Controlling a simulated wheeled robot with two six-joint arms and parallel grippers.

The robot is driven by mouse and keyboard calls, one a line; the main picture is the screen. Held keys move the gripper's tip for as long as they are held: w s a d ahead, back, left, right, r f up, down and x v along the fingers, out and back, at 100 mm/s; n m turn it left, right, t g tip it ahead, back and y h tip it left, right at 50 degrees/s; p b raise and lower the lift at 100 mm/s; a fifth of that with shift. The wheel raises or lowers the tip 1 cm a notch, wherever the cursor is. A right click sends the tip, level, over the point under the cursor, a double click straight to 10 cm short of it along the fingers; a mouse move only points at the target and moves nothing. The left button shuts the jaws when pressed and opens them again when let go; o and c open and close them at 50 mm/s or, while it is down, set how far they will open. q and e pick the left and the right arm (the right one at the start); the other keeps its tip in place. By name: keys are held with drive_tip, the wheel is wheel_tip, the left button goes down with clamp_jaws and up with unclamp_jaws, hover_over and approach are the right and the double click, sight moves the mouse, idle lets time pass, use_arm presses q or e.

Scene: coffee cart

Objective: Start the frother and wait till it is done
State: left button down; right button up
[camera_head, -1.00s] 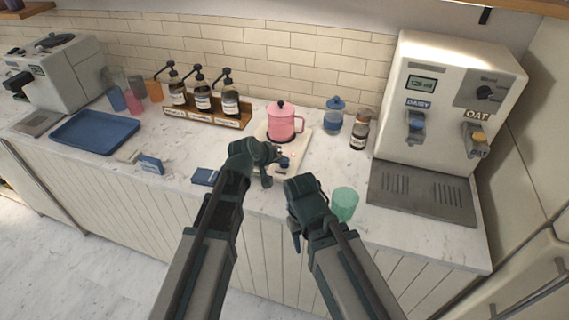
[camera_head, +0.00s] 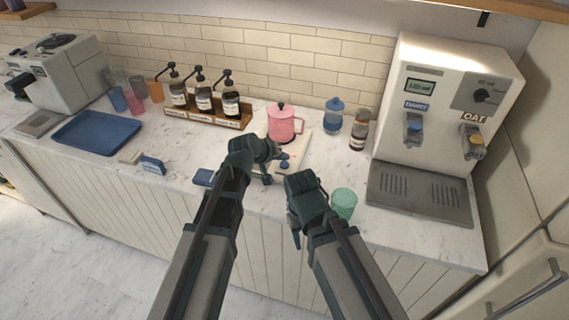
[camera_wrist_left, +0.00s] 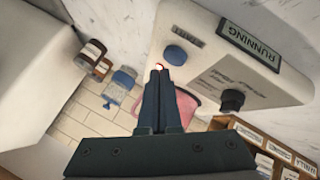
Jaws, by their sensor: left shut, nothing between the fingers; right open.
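The frother's white base (camera_head: 301,148) stands on the counter with the pink lidded jug (camera_head: 284,123) on it. In the left wrist view, the frother's display (camera_wrist_left: 249,46) reads RUNNING. A blue button (camera_wrist_left: 175,55), a black knob (camera_wrist_left: 232,99) and a small lit red light (camera_wrist_left: 158,66) are on the same panel. My left gripper (camera_head: 280,160) is shut and empty at the frother's front; its fingertips (camera_wrist_left: 160,72) are by the red light, and I cannot tell whether they touch the panel. The fingers partly hide the pink jug. My right gripper (camera_head: 293,228) is open, lower and at the counter's front edge.
A green glass (camera_head: 344,203) stands just right of my right gripper. A blue jar (camera_head: 333,116) and a brown jar (camera_head: 359,130) stand right of the frother. Pump bottles in a wooden rack (camera_head: 207,117) are to its left. The dispenser (camera_head: 444,110) is at right.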

sight(282, 169)
use_arm(q)
drive_tip(key=shift+r+p, duration=2.4)
drive_tip(key=shift+r, duration=0.1)
drive_tip(key=shift+f, duration=0.1)
drive_tip(key=s+a+f+g+y, duration=0.1)
drive_tip(key=s+a, duration=0.2)
drive_tip(key=s+a+f+m+g+y, duration=0.1)
drive_tip(key=s+a+f, duration=0.1)
drive_tip(key=s+a, duration=0.1)
drive_tip(key=s+a+f+g, duration=0.1)
drive_tip(key=s+a+f, duration=0.1)
drive_tip(key=s+a, duration=0.1)
drive_tip(key=shift+s+a+g+y, duration=0.1)
drive_tip(key=shift+s+g+y, duration=0.25)
drive_tip(key=shift+s, duration=0.5)
drive_tip(key=s+a+f+m+g+y, duration=0.1)
drive_tip(key=s+a+f+g+y, duration=0.15)
drive_tip(key=s+a, duration=0.6)
drive_tip(key=s+d+m, duration=0.1)
drive_tip(key=s+d, duration=0.2)
drive_tip(key=d, duration=0.3)
drive_tip(key=s+d+r+m+g+y, duration=0.1)
drive_tip(key=s+d+m, duration=0.1)
drive_tip(key=d, duration=0.4)
drive_tip(key=shift+s+m+g+y, duration=0.3)
drive_tip(key=shift+s, duration=0.45)
